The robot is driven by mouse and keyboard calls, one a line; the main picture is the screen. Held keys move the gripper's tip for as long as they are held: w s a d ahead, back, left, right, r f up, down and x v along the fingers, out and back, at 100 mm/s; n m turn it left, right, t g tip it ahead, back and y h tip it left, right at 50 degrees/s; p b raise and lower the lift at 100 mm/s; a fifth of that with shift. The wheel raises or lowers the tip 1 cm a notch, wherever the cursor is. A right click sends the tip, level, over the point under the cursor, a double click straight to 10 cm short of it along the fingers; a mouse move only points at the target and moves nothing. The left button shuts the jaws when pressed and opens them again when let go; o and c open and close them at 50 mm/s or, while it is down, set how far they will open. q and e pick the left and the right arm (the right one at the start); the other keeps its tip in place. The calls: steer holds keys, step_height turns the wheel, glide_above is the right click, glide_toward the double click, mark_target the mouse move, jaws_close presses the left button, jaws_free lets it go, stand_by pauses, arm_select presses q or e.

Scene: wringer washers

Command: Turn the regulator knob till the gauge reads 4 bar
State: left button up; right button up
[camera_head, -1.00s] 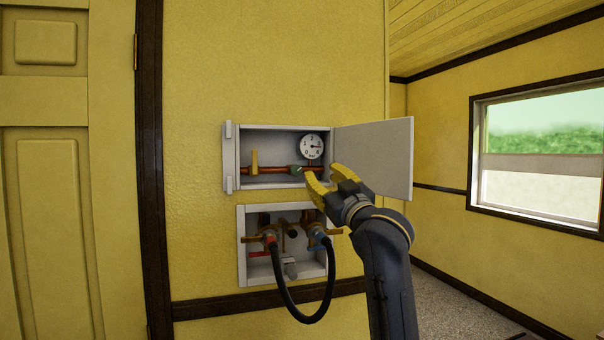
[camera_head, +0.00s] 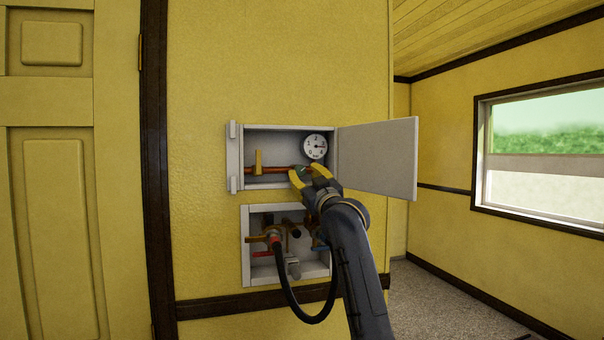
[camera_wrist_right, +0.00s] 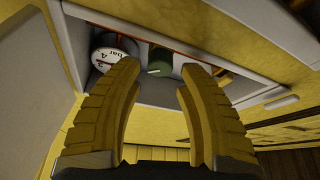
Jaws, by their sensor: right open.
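The round white gauge (camera_head: 315,146) is at the right inside the upper wall box. Its needle seems to point right, but it is too small to read exactly. In the right wrist view the gauge (camera_wrist_right: 112,52) is partly hidden by a finger. The green regulator knob (camera_wrist_right: 160,60) lies just beyond and between my fingertips, with a pale mark on its face. In the head view the fingers mostly hide the knob. My right gripper (camera_head: 307,172) is open at the box's lower right, around or just short of the knob. My left gripper is not in view.
The box door (camera_head: 377,158) stands open to the right, close to my right arm. A yellow lever (camera_head: 258,162) sits on the copper pipe at the left. Below, a lower box (camera_head: 246,248) holds valves and a looping black hose (camera_head: 284,292).

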steer(key=shift+x, duration=1)
steer(key=shift+c, duration=0.2)
jaws_close()
steer(key=shift+r, duration=0.1)
